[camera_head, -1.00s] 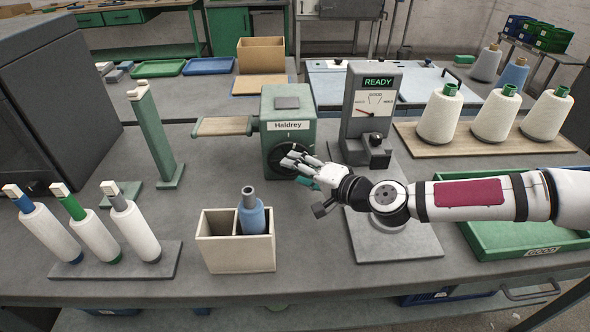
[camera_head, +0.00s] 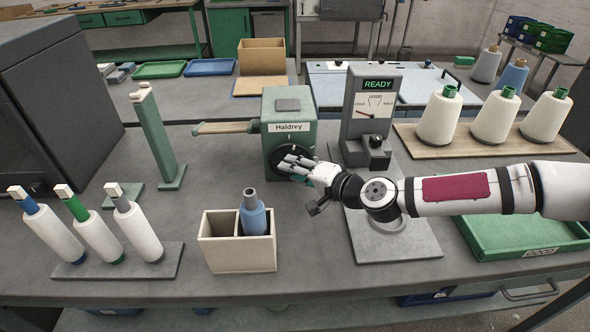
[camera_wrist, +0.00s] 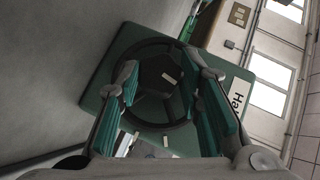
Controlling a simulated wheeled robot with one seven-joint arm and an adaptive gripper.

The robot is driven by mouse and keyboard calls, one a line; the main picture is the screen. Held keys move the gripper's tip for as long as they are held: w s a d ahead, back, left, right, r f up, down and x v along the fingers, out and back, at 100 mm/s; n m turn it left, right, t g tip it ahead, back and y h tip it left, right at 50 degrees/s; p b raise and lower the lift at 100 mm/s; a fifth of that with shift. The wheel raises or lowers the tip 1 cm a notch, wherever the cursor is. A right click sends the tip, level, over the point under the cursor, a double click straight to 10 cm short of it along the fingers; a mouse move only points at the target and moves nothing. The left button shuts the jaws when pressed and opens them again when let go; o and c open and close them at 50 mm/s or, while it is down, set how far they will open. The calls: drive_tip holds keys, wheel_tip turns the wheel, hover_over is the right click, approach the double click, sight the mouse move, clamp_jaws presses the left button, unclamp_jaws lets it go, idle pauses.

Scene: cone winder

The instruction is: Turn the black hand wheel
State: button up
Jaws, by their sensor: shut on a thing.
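The black hand wheel (camera_head: 273,155) is on the front of the green Haldrey machine (camera_head: 289,108) in the head view, partly covered by my fingers. In the wrist view the wheel (camera_wrist: 152,78) shows as a dark ring with a hub and a small pale mark, on the green housing. My gripper (camera_head: 290,164) is at the wheel from the front right. In the wrist view my gripper (camera_wrist: 168,90) has its teal-padded fingers either side of the hub, shut on the wheel. The exact finger contact is hidden.
A grey gauge unit reading READY (camera_head: 373,110) stands right of the machine. A beige box (camera_head: 237,254) with a blue bobbin (camera_head: 252,215) stands in front. A green post (camera_head: 155,135) is at left. A green tray (camera_head: 520,240) lies right, under my arm.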

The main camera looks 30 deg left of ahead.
drive_tip(key=shift+s+r+n+h+p, duration=0.2)
drive_tip(key=shift+r+n+h+p, duration=0.15)
drive_tip(key=shift+p, duration=0.55)
drive_tip(key=shift+w+f+n+h+p, duration=0.15)
drive_tip(key=shift+f+n+h+p, duration=0.1)
drive_tip(key=shift+h+p, duration=0.4)
drive_tip(key=o, duration=1.2)
drive_tip(key=shift+c, duration=0.2)
drive_tip(key=v, duration=1.2)
drive_tip(key=shift+f, duration=0.15)
